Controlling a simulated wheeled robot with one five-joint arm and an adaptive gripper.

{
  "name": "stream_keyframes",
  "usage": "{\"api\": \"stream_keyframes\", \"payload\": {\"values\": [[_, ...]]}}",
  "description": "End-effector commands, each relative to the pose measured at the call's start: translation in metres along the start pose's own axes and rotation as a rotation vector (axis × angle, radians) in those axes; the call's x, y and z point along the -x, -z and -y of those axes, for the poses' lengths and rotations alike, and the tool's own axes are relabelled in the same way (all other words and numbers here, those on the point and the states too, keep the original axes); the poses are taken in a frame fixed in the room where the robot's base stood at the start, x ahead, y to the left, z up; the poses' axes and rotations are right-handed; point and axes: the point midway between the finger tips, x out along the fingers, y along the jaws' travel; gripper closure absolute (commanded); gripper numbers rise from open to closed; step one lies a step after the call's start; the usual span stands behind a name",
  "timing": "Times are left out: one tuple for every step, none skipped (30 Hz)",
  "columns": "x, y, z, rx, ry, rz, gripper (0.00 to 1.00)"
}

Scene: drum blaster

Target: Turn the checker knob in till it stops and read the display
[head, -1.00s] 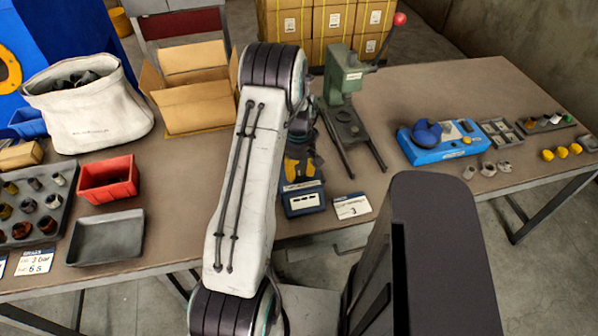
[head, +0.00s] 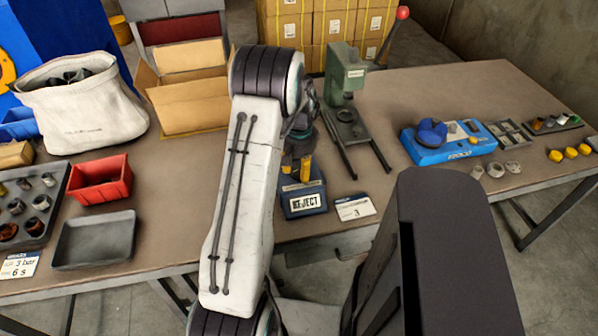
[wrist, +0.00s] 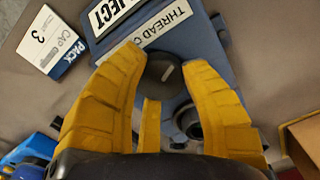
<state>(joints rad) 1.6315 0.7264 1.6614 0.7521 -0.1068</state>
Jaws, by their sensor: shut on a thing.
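The blue thread checker (head: 315,187) stands at the table's front edge. My gripper (wrist: 165,64) has yellow fingers and is shut on the dark round checker knob (wrist: 166,77), with a fingertip on either side. A grey ring-shaped part (wrist: 190,122) shows on the checker's blue body, partly behind a finger. In the head view my arm partly covers the checker, and the knob is hidden.
A card marked 3 (head: 355,207) stands right of the checker. A green press (head: 345,95) is behind it. A blue device (head: 450,150) and several caps lie further right. A red bin (head: 102,180), grey tray (head: 95,240) and open carton (head: 190,105) are left.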

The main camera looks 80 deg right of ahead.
Motion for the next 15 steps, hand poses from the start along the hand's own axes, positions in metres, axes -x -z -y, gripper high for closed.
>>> {"api": "stream_keyframes", "payload": {"values": [[-0.0048, -0.0021, 0.0001, -0.045, 0.001, 0.007, 0.91], [-0.0048, -0.0022, 0.0001, -0.074, 0.001, 0.008, 0.91], [-0.0048, -0.0023, 0.0002, -0.111, 0.000, 0.008, 0.91], [-0.0047, -0.0024, 0.0002, -0.140, 0.000, 0.009, 0.91], [-0.0046, -0.0024, 0.0002, -0.169, 0.000, 0.009, 0.91], [-0.0046, -0.0023, 0.0002, -0.206, 0.000, 0.008, 0.91], [-0.0045, -0.0023, 0.0001, -0.235, 0.000, 0.008, 0.91], [-0.0044, -0.0023, 0.0001, -0.264, 0.000, 0.008, 0.91], [-0.0044, -0.0022, 0.0001, -0.301, 0.000, 0.008, 0.91], [-0.0043, -0.0023, 0.0001, -0.330, 0.000, 0.008, 0.91], [-0.0043, -0.0023, 0.0001, -0.359, -0.001, 0.008, 0.91], [-0.0043, -0.0024, 0.0002, -0.396, -0.001, 0.009, 0.91], [-0.0044, -0.0024, 0.0002, -0.425, -0.001, 0.009, 0.91], [-0.0044, -0.0025, 0.0002, -0.453, -0.001, 0.009, 0.91], [-0.0044, -0.0025, 0.0002, -0.491, -0.001, 0.010, 0.91]]}}
